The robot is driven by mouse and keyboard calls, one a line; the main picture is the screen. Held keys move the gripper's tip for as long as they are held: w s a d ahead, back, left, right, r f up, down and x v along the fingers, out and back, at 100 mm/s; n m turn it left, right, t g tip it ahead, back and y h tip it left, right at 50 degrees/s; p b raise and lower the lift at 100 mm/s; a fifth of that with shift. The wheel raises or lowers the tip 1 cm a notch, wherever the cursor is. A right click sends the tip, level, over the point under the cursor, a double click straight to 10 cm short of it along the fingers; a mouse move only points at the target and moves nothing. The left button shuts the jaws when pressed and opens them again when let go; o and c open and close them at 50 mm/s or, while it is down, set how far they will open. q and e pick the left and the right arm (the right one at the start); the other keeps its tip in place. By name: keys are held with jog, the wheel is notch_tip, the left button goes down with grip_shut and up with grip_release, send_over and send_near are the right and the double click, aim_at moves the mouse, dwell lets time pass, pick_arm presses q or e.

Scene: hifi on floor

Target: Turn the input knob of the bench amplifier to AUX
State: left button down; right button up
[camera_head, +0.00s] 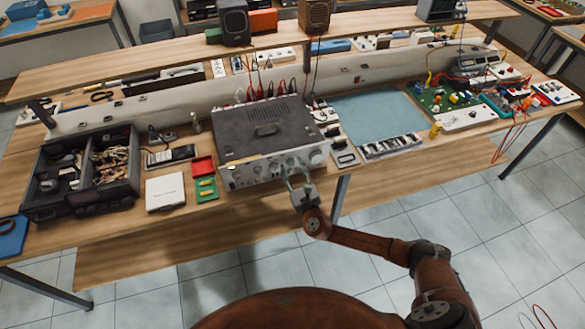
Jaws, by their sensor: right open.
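The bench amplifier (265,135) is a dark grey box with a silver front panel (240,174), standing on the wooden bench. Several knobs line its front. A large knob (316,157) sits at the panel's right end, and smaller knobs run to its left. The lettering is too small to read, so I cannot tell which knob is the input knob or where it points. My right gripper (294,178) is open at the front panel, right of its middle. Its fingers overlap the lower knobs there; I cannot tell whether they touch. My left gripper is not in view.
A black compartment box (80,200), a white box (165,192) and a red and green case (205,180) stand left of the amplifier. A blue mat (375,115) and a green circuit board (445,98) lie right. Cables rise behind it.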

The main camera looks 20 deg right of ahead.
jog(key=shift+c, duration=0.4)
grip_shut()
